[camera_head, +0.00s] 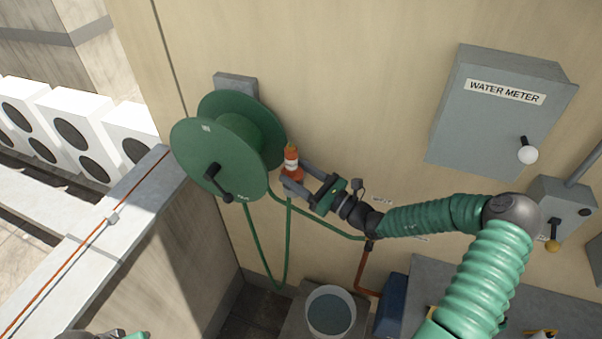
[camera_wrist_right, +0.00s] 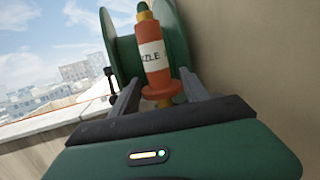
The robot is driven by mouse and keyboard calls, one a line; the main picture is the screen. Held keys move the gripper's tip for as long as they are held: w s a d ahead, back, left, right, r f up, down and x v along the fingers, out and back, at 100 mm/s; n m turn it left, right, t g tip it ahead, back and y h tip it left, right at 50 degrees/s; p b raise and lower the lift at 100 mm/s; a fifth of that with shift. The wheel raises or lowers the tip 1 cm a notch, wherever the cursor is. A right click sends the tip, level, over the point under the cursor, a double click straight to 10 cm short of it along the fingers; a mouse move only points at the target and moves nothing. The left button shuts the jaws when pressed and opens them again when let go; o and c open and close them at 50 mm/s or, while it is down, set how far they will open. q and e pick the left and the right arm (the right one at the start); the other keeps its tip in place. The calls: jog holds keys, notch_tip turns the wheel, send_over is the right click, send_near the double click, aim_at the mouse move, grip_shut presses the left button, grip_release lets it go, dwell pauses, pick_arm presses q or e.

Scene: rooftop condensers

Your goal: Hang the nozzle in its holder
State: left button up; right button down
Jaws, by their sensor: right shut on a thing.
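The nozzle (camera_head: 291,161) is orange with a white label band and a dark green tip. It stands roughly upright beside the hose reel. My right gripper (camera_head: 300,178) is shut on it near its lower end. In the right wrist view the nozzle (camera_wrist_right: 154,55) sits between the two fingers, tip up, and part of a word shows on its label. A green hose (camera_head: 288,235) hangs in a loop below the nozzle. I cannot clearly make out the holder; my right arm covers part of the wall. Only a bit of my left gripper (camera_head: 112,334) shows at the bottom left edge.
The green hose reel (camera_head: 228,150) with a black crank is on the wall just left of the nozzle. A grey water meter box (camera_head: 500,115) hangs at upper right. A bucket (camera_head: 330,312) stands below. A ledge (camera_head: 90,235) runs along the left. The wall between reel and meter is bare.

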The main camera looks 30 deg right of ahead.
jog(key=shift+f, duration=0.2)
jog(key=shift+d+f+b, duration=0.1)
jog(key=shift+f+b, duration=0.5)
jog(key=shift+f, duration=0.55)
jog(key=shift+f, duration=0.15)
jog(key=shift+c, duration=2.3)
grip_release()
